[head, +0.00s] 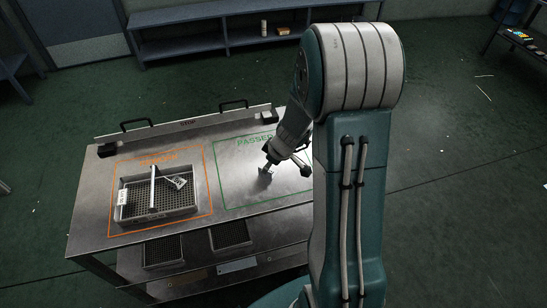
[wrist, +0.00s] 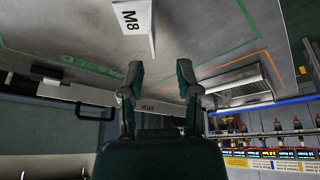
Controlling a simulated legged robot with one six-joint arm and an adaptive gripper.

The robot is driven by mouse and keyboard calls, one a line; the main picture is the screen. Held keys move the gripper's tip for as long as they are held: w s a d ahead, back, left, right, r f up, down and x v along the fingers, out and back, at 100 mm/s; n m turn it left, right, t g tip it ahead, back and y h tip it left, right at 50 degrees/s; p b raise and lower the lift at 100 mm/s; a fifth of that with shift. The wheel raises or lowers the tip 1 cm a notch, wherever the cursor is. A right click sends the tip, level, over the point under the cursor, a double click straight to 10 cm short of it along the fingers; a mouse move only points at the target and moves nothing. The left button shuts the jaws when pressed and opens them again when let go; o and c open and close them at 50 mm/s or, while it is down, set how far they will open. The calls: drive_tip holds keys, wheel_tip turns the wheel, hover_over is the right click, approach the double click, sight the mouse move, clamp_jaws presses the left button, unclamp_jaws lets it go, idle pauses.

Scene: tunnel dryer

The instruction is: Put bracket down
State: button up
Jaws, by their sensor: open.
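A grey angled bracket (wrist: 130,17) marked M8 shows at the top edge of the wrist view, partly cut off. It appears to rest on the metal table within the green outline marked PASSED (head: 256,141). In the head view a small grey piece (head: 265,169), likely this bracket, is by the fingers. My gripper (wrist: 160,72) is open and empty, its two fingers apart, with the bracket just beyond the tips. In the head view my gripper (head: 286,164) is low over the green area, partly hidden by my arm.
A mesh tray (head: 123,211) with a white bar and a labelled piece (head: 178,182) stands in the orange outline at left. A raised rail with black handles runs along the table's back edge (head: 185,124). Dark trays (head: 230,234) sit on the lower shelf. A shelf unit (head: 195,42) stands behind.

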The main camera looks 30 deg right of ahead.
drive_tip(key=s+a+r+m, duration=0.1)
drive_tip(key=s+a+r, duration=0.3)
drive_tip(key=r, duration=0.5)
drive_tip(key=s+a+r+m, duration=0.1)
drive_tip(key=s+a+r, duration=0.25)
drive_tip(key=r, duration=0.55)
drive_tip(key=s+a+r+m+t+h, duration=0.1)
drive_tip(key=s+r+m, duration=0.3)
drive_tip(key=s, duration=0.9)
wheel_tip(320, 180, up, 3)
drive_tip(key=shift+a+f+m+t+h, duration=0.1)
drive_tip(key=shift+a+m+t+h, duration=0.2)
drive_tip(key=shift+a+h, duration=0.35)
drive_tip(key=shift+a, duration=0.15)
